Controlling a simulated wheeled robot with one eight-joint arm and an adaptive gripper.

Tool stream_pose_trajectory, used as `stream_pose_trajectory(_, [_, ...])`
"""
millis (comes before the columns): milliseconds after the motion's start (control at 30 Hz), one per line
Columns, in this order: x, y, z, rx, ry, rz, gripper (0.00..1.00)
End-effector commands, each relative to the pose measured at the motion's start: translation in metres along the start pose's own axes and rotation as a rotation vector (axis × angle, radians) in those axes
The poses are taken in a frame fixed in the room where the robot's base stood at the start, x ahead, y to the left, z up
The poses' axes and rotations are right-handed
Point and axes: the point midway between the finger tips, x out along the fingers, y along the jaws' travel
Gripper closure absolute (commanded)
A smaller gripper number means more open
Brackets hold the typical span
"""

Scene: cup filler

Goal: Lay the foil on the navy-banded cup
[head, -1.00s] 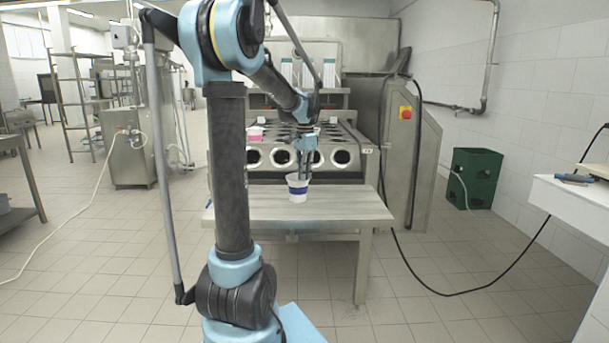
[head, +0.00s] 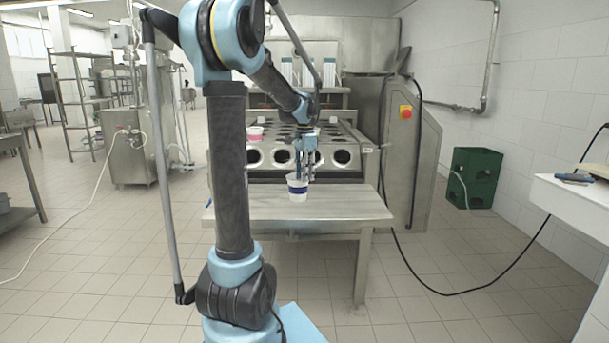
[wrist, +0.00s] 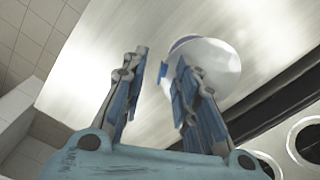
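The navy-banded cup (head: 298,189), white with a dark blue band, stands upright on the steel table (head: 345,207). In the wrist view, a pale round surface (wrist: 222,55) shows at its top, partly behind the right finger. I cannot tell whether this is the foil or the cup's open mouth. No separate foil can be made out elsewhere. My gripper (head: 305,178) is just above and beside the cup's right rim in the head view. In the wrist view, my gripper (wrist: 161,58) has its fingers apart, with nothing between them.
The filling machine (head: 320,158) with round openings stands right behind the table. A pink-banded cup (head: 255,133) sits on it at the left. A green crate (head: 473,177) stands on the floor at the right. The table's right side is clear.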

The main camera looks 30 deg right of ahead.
Motion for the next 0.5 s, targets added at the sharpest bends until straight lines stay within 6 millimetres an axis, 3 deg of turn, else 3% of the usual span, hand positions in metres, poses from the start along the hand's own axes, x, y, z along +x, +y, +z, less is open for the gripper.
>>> stream_pose_trajectory(267, [-0.001,0.000,0.000,0.000,0.000,0.000,0.72])
stream_pose_trajectory(500, [-0.025,0.000,0.000,0.000,0.000,0.000,0.72])
